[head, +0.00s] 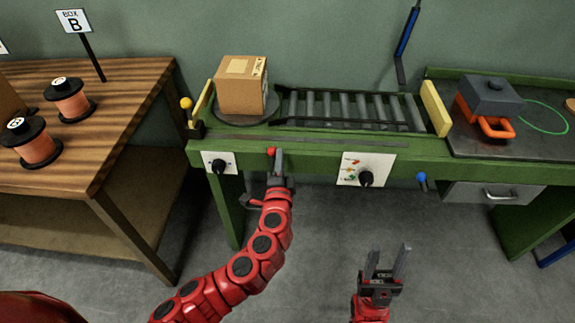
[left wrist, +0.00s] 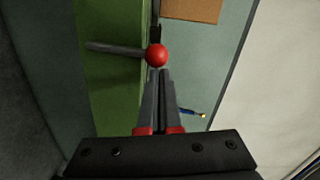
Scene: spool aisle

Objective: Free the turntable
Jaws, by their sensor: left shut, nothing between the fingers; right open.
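The turntable (head: 273,103) is a dark round disc at the left end of the green bench, mostly hidden under a cardboard box (head: 240,86). A red ball knob (head: 271,151) sits at the bench's front edge below it. In the left wrist view the red knob (left wrist: 157,55) is on a grey rod, just beyond my fingertips. My left gripper (head: 279,153) is shut and empty beside the knob; I cannot tell whether it touches. My right gripper (head: 388,262) is open and empty, low in front of the bench.
A roller conveyor (head: 345,108) runs right from the turntable, with a yellow plate (head: 435,108) at its end. Dial panels (head: 366,170) and a blue knob (head: 421,177) are on the front. A wooden table (head: 120,95) with spools stands left. Floor in front is clear.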

